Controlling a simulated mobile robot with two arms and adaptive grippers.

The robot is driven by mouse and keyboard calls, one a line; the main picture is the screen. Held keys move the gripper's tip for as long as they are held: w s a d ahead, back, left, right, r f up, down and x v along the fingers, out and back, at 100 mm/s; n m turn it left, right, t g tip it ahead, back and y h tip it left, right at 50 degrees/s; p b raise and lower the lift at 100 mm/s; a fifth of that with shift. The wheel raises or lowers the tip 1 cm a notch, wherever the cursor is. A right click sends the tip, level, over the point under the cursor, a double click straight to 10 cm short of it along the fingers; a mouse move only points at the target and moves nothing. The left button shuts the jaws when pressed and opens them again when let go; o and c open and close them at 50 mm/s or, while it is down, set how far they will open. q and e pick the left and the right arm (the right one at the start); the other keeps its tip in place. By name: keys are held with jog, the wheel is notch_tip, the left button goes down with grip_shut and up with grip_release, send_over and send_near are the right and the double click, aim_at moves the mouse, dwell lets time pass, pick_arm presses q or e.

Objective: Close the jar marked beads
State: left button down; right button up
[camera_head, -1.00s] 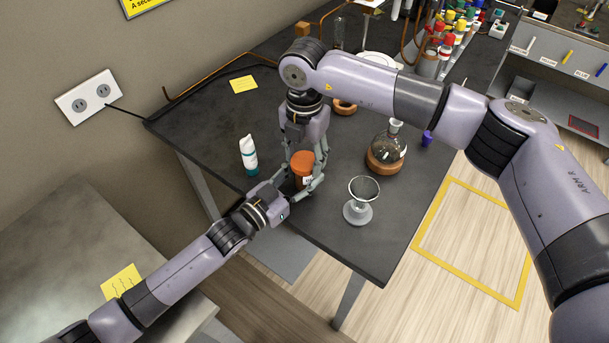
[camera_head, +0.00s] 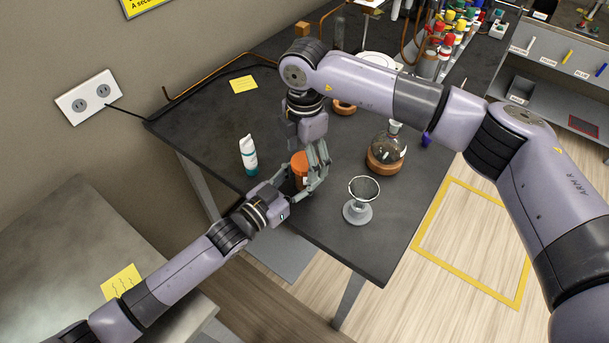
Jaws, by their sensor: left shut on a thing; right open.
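An orange jar (camera_head: 299,168) stands near the front edge of the dark table. A small white label patch shows on it, too small to read, and its lid cannot be told apart clearly from its body. My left gripper (camera_head: 291,185) comes in low from the left and is shut on the jar. My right gripper (camera_head: 313,168) points down over the jar from above, open, with its fingers around and beside the jar's top right side. The fingers hide part of the jar, and I cannot tell whether they touch it.
A white bottle with a teal base (camera_head: 248,155) stands left of the jar. A grey stand with a round glass (camera_head: 358,212) is to the right, and a round flask on a cork ring (camera_head: 385,165) is behind it. The table's front edge (camera_head: 330,250) is close.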

jog(key=shift+r, duration=0.1)
notch_tip(320, 180, up, 12)
dwell(0.5)
pick_arm(q)
jog(key=c, duration=0.8)
grip_release()
jog(key=v, duration=1.2)
